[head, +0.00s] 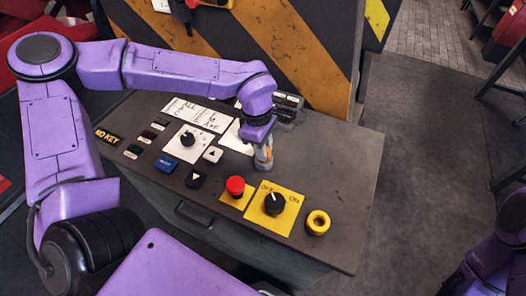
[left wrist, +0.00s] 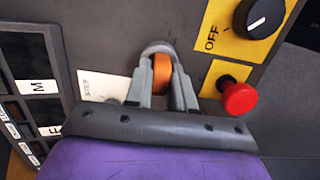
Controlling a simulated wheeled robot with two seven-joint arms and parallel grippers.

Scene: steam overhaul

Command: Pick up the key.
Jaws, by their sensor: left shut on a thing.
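My left gripper (head: 264,160) points down over the console top, behind the red button. In the left wrist view, its two grey fingers (left wrist: 161,82) are closed on a rounded orange piece (left wrist: 162,72), which I take to be the key. Only this part of the key shows between the fingers; the rest is hidden. I cannot tell whether it touches the console or is clear of it. My right gripper is not in view.
The console top (head: 345,165) carries a red button (head: 235,185), a black OFF/ON knob (head: 275,203) on a yellow plate, a yellow ring (head: 318,222), and several small buttons and labels at left. A striped panel (head: 290,50) rises behind. The console's right side is bare.

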